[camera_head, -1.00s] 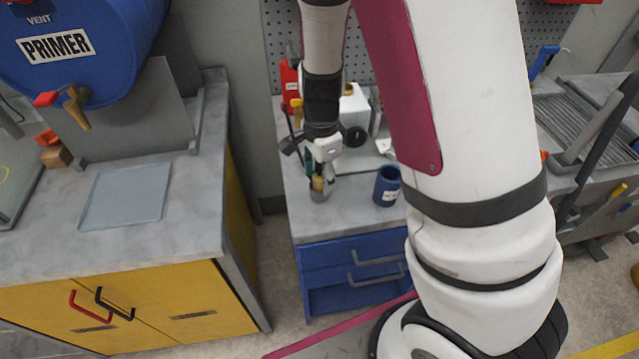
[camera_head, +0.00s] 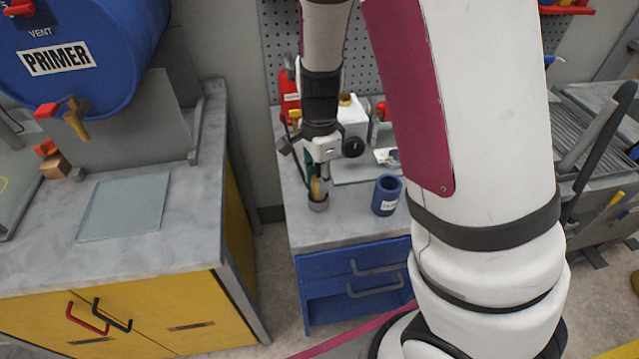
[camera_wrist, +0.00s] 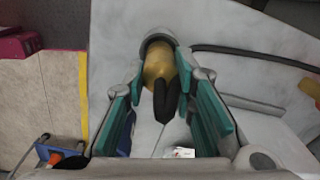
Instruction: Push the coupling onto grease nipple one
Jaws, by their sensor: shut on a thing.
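My gripper (camera_head: 318,185) points down over the grey bench top in the head view. In the wrist view its two teal-padded fingers (camera_wrist: 165,105) flank a yellow-brown piece with a dark tapered end (camera_wrist: 160,75); they are shut on it. The far end of this piece sits at a short grey round cup or socket (camera_wrist: 158,40), which also shows below the fingers in the head view (camera_head: 318,205). I cannot tell whether the piece is the coupling. No grease nipple can be made out; the fingers and piece cover part of the spot.
A blue cup (camera_head: 386,196) stands close right of the gripper. A white box (camera_head: 352,112) and red bottle (camera_head: 289,90) stand behind it. The bench has blue drawers (camera_head: 350,265). On the left is a grey counter (camera_head: 60,235) with a blue primer drum (camera_head: 95,50).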

